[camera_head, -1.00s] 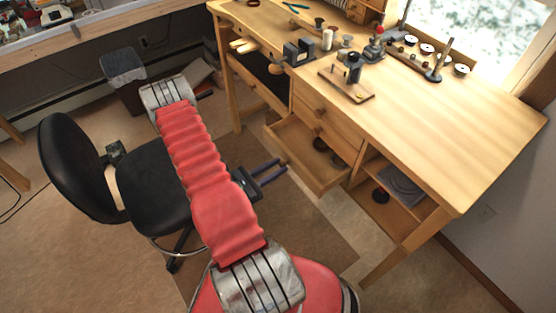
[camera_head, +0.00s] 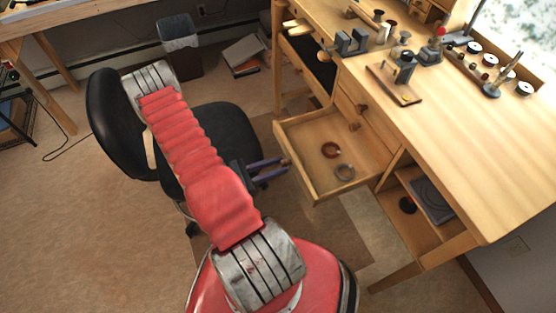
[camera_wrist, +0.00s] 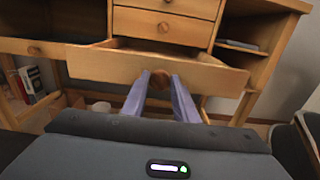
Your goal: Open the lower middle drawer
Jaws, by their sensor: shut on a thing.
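The lower middle drawer (camera_head: 314,197) of the wooden workbench is pulled well out, and its inside shows in the head view. My gripper (camera_head: 287,166) is at the drawer's front. In the wrist view my gripper's two purple fingers (camera_wrist: 160,84) are closed on the round wooden knob (camera_wrist: 158,80) of the drawer front (camera_wrist: 100,66). The knob is mostly hidden by the fingers in the head view.
Closed drawers (camera_wrist: 165,25) sit above the open one. An open shelf (camera_head: 425,240) is to its right. A black chair (camera_head: 115,120) stands close behind my arm. Tools stand on the bench top (camera_head: 470,140). Floor is clear at lower left.

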